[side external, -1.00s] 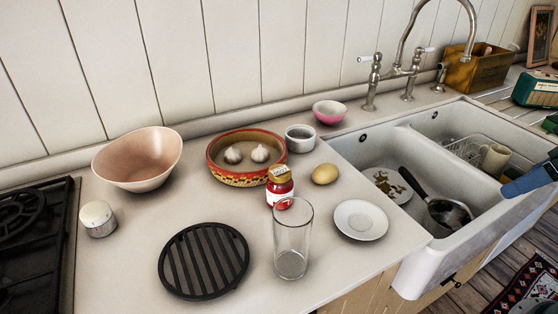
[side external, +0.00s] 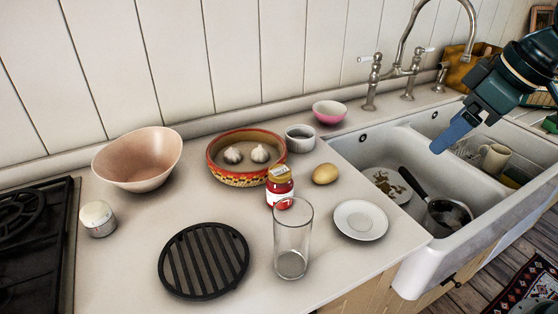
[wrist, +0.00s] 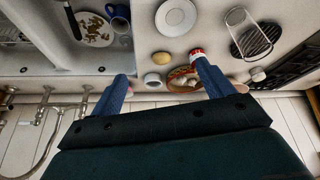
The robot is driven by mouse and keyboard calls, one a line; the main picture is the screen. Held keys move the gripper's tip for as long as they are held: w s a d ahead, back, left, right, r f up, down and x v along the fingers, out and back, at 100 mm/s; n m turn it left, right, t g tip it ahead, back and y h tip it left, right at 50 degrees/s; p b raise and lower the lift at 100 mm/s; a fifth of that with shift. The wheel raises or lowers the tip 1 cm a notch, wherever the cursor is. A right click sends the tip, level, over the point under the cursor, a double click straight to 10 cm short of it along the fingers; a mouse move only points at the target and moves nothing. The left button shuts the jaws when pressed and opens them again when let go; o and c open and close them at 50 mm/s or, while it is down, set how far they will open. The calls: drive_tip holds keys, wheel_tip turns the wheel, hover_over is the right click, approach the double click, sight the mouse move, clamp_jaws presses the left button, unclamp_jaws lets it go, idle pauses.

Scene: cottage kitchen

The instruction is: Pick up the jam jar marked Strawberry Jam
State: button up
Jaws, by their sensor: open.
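The jam jar (side external: 280,188) with a red body and a gold lid stands upright on the counter, behind the clear glass and in front of the red patterned bowl. My gripper (side external: 455,136) is above the sink, well to the right of the jar. In the wrist view the jar (wrist: 196,52) shows near the tip of the right finger, which hides part of it. My gripper (wrist: 163,77) has its two blue fingers spread apart with nothing between them.
The clear glass (side external: 292,240) stands just in front of the jar. The patterned bowl (side external: 226,178) holds garlic. The sink (side external: 410,240) holds dishes. A black trivet (side external: 203,260) lies front left.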

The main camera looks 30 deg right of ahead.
drive_tip(key=w+a+f+n+g+y, duration=0.1)
drive_tip(key=w+a+f+n, duration=0.2)
drive_tip(key=w+a, duration=0.6)
drive_tip(key=n+g+y, duration=0.1)
drive_tip(key=n, duration=0.2)
approach(280, 184)
drive_tip(key=shift+w+d+r, duration=0.2)
drive_tip(key=shift+d+r, duration=0.15)
drive_tip(key=shift+d, duration=0.2)
drive_tip(key=shift+w+d+r, duration=0.25)
drive_tip(key=shift+d+r, duration=0.1)
drive_tip(key=shift+d, duration=0.2)
drive_tip(key=shift+f, duration=0.1)
drive_tip(key=shift+x, duration=4.15)
drive_tip(key=shift+a, duration=0.1)
drive_tip(key=shift+x, duration=2.55)
drive_tip(key=shift+w, duration=0.15)
